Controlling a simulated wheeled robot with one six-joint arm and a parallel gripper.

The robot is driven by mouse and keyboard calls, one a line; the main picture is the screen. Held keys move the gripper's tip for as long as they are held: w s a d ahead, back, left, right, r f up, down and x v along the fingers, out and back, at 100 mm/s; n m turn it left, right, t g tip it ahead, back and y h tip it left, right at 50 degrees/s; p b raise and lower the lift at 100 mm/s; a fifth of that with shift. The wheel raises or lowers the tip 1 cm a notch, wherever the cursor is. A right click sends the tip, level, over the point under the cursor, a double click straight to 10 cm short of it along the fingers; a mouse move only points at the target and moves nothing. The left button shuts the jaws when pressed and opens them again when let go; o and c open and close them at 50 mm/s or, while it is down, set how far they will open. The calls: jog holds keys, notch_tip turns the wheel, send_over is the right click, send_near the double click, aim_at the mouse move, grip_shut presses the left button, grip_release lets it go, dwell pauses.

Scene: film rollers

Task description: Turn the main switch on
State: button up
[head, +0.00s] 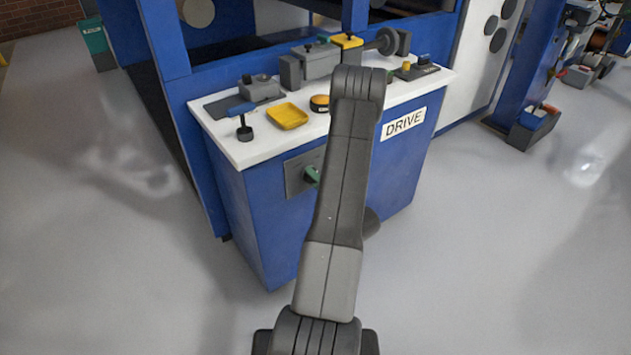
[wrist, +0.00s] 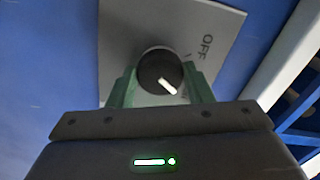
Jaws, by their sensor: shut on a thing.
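The main switch is a round black knob (wrist: 154,66) with a white pointer line, on a grey plate (wrist: 128,30) in the wrist view. The pointer slants toward the lower right of the picture. The word OFF is printed on the plate, up and right of the knob; no other label is readable. My gripper (wrist: 160,82) has its two green fingers shut on the knob, one on each side. In the head view the plate (head: 296,176) is on the blue cabinet's front. A green bit of my gripper (head: 312,174) shows there; my arm hides the rest.
Open grey floor lies in front and to both sides.

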jog(key=shift+m, duration=0.3)
jog(key=o, duration=1)
jog(key=v, duration=1.3)
jog(key=shift+s+d+p, duration=0.25)
jog(key=shift+s+p, duration=0.05)
jog(key=shift+s, duration=0.05)
jog(key=x, duration=1.4)
jog(key=shift+b, duration=0.35)
